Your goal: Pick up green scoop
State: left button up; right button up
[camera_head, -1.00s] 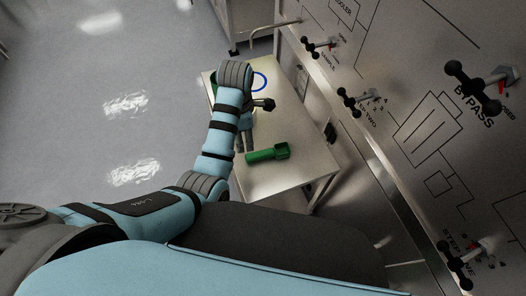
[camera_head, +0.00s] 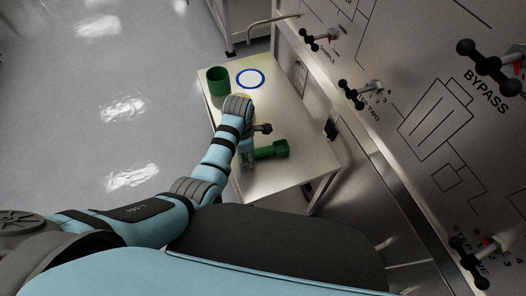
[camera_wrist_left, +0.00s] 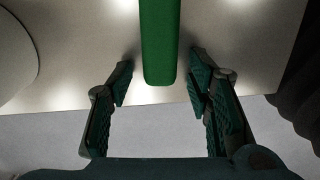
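The green scoop (camera_head: 274,149) lies on the table, its cup end to the right and its handle toward my left arm. My left gripper (camera_head: 247,153) is at the handle's end, partly hidden by my wrist. In the left wrist view, the gripper (camera_wrist_left: 160,72) is open. The green handle (camera_wrist_left: 160,45) comes in from the top between the two fingers, with a gap on each side. My right gripper is not in view.
The pale table (camera_head: 258,185) also bears a green cylindrical container (camera_head: 218,85) and a blue ring (camera_head: 250,78) toward its far end. A panel with black-knobbed valve handles (camera_head: 360,93) stands along the right. Open floor lies to the left.

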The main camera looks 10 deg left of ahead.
pick_arm(q)
grip_shut()
jog(key=shift+r, duration=0.15)
